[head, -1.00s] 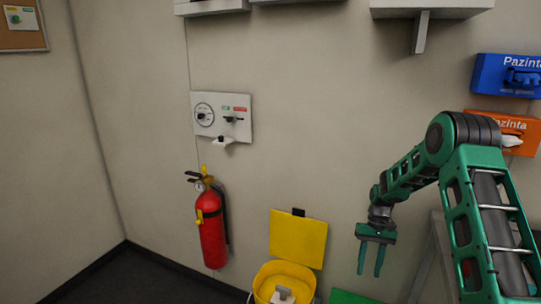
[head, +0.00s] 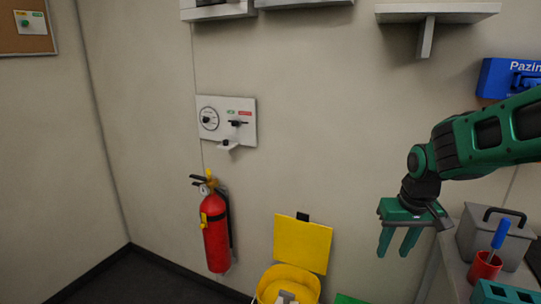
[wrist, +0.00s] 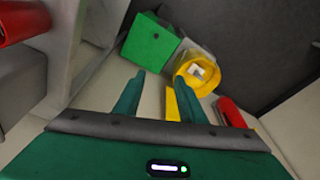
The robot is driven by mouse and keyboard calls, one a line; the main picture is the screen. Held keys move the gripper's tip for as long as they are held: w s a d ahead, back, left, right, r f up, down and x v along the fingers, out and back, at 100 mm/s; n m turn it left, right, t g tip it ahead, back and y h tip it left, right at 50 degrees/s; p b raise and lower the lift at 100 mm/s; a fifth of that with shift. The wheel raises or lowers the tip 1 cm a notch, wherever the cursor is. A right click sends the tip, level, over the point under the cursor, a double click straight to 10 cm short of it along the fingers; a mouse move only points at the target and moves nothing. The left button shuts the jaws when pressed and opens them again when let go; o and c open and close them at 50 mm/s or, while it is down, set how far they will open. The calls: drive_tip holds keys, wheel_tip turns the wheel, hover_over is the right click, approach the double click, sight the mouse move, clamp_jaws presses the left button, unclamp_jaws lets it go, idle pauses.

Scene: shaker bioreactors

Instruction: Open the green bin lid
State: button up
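The green bin shows in the wrist view with its green lid (wrist: 149,43) lying flat and closed on top. In the head view only a small green strip of the lid (head: 350,299) shows at the bottom edge; the rest is out of frame. My gripper (head: 396,252) is in the air above and to the right of that strip, fingers pointing down. In the wrist view my gripper (wrist: 157,98) has its two fingers spread apart with nothing between them, and the green lid lies beyond the fingertips.
A yellow bin (head: 287,283) with its lid raised stands left of the green bin. A red fire extinguisher (head: 215,230) hangs on the wall further left. At right, a table holds a grey box (head: 492,238) and a red cup (head: 484,268).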

drive_tip(key=s+r+t, duration=0.2)
drive_tip(key=s+r, duration=0.1)
drive_tip(key=s, duration=0.5)
drive_tip(key=s+d+f+m+g, duration=0.1)
drive_tip(key=s+d+m, duration=0.1)
drive_tip(key=s+d, duration=0.4)
drive_tip(key=shift+s+d+m+g+h, duration=0.3)
drive_tip(key=shift+s+g, duration=0.1)
drive_tip(key=shift+s, duration=0.2)
drive_tip(key=s+d+m+g, duration=0.1)
drive_tip(key=s, duration=0.2)
drive_tip(key=s+d+m, duration=0.1)
drive_tip(key=s, duration=0.2)
drive_tip(key=s+d+f+m+g, duration=0.1)
drive_tip(key=s, duration=0.2)
drive_tip(key=shift+s+d+g+y, duration=0.3)
drive_tip(key=shift+s+d+y, duration=0.05)
drive_tip(key=shift+y, duration=0.05)
drive_tip(key=shift+c, duration=0.7)
